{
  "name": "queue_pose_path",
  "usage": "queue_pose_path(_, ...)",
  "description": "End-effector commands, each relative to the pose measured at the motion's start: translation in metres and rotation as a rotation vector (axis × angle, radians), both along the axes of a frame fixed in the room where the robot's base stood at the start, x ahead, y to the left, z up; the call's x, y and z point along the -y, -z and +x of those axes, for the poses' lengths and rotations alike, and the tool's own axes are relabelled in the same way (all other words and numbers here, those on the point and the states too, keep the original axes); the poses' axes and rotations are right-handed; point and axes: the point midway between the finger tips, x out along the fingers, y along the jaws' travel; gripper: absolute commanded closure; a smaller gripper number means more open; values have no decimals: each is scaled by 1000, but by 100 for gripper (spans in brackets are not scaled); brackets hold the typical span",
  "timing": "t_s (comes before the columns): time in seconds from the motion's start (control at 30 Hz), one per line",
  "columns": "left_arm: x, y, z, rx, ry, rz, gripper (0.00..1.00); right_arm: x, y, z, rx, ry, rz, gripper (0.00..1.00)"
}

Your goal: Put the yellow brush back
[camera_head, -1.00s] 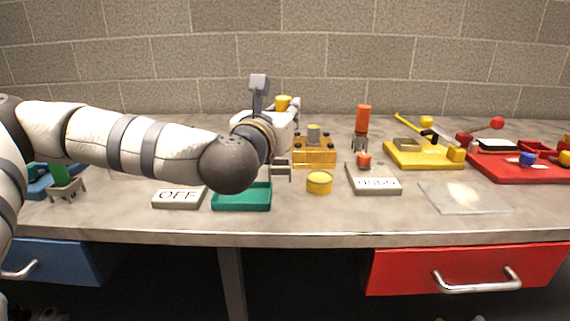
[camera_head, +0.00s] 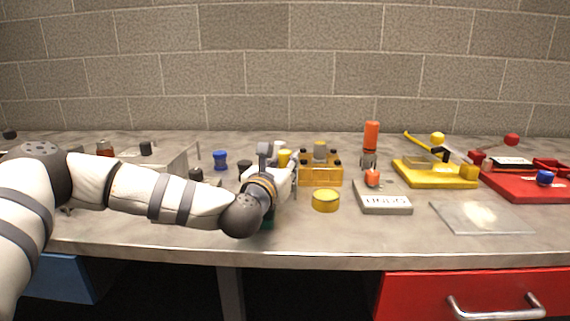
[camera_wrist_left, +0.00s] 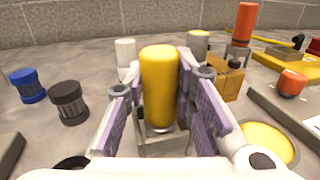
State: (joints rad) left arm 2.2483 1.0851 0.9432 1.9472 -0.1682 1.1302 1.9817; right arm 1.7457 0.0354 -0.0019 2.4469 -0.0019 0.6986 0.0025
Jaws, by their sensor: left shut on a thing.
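The yellow brush (camera_wrist_left: 159,85) stands upright between the two fingers of my left gripper (camera_wrist_left: 160,100) in the left wrist view. The gripper is shut on its yellow handle. A metal collar shows under the handle, over a grey bracket-like holder (camera_wrist_left: 163,142). I cannot tell whether the brush is fully seated in it. In the head view only the top of the brush (camera_head: 285,157) shows beside my left gripper (camera_head: 286,176); the arm hides the rest and the holder. My right gripper is not in view.
An amber block with a grey knob (camera_head: 320,172) stands just right of the gripper. Nearby are a round yellow disc (camera_head: 325,200), an orange brush (camera_head: 371,137) and a grey sign block (camera_head: 385,200). Blue (camera_head: 220,160) and black (camera_wrist_left: 68,102) knobs stand left.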

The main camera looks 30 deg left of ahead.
Motion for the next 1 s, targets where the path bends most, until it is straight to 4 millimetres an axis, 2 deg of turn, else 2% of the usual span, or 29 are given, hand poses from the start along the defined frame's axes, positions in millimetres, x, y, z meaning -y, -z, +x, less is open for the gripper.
queue_pose_path(0.07,0,6,0,-3,0,0,100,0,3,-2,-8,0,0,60)
queue_pose_path(0.1,0,5,0,-3,-1,0,70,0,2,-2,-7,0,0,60)
queue_pose_path(0.17,0,4,0,-2,-1,0,56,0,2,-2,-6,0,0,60)
queue_pose_path(0.57,1,-3,-4,0,0,0,56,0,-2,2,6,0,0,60)
queue_pose_path(1.0,29,0,-98,-4,1,-2,56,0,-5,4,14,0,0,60)
